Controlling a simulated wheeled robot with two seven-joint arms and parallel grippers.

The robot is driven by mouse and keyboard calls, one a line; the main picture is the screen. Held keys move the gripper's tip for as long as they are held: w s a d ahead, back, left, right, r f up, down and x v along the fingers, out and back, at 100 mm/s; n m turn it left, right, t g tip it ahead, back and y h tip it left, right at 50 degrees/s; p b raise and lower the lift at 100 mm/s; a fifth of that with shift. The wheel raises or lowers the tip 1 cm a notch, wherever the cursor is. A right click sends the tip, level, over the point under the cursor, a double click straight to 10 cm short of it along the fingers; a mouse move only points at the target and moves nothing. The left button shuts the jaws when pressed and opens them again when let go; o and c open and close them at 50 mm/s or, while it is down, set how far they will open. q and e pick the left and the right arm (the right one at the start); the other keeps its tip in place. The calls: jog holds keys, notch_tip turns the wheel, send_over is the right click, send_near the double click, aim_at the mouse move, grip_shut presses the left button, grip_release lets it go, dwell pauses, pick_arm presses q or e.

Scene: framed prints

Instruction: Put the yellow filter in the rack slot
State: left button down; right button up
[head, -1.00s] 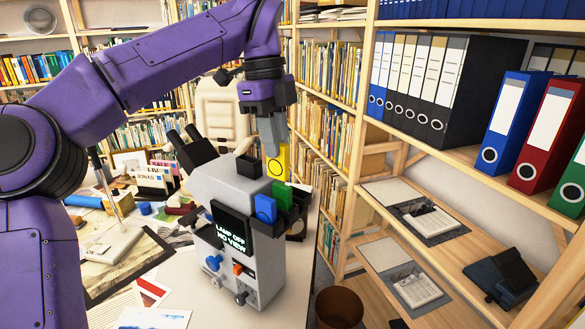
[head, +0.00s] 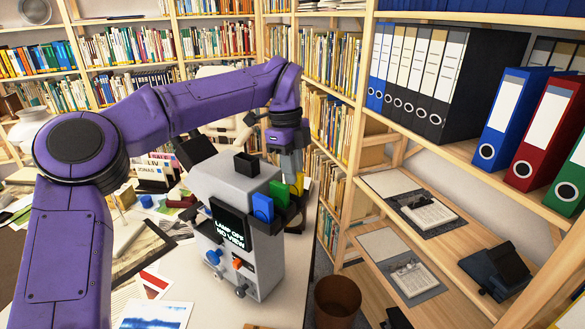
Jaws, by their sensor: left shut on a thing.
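The yellow filter (head: 300,183) shows as a narrow yellow strip just behind the green filter. My left gripper (head: 292,165) is shut on it, pointing down at the right side of the grey microscope-like device (head: 225,183). The dark rack (head: 290,213) on that side holds a blue filter (head: 263,207) and a green filter (head: 280,193). The yellow filter's lower part is hidden, so I cannot tell whether it is inside a slot. My right gripper is not in view.
A black open holder (head: 246,163) stands on top of the device. Its screen (head: 229,226) reads "LAMP OFF NO VIEW". Papers and prints cover the table at left. A brown bin (head: 337,298) and shelves with binders (head: 510,118) are at right.

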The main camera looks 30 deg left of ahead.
pick_arm(q)
jog(key=c, duration=1.1)
grip_release()
jog(key=shift+w+f, duration=0.1)
jog(key=shift+f, duration=0.1)
jog(key=shift+r+p, duration=0.35)
jog(key=shift+r, duration=0.05)
notch_tip(320, 180, up, 12)
jog(key=a+p, duration=0.1)
jog(key=shift+a+f, duration=0.2)
jog(key=shift+a, duration=0.15)
jog(key=shift+w, duration=0.15)
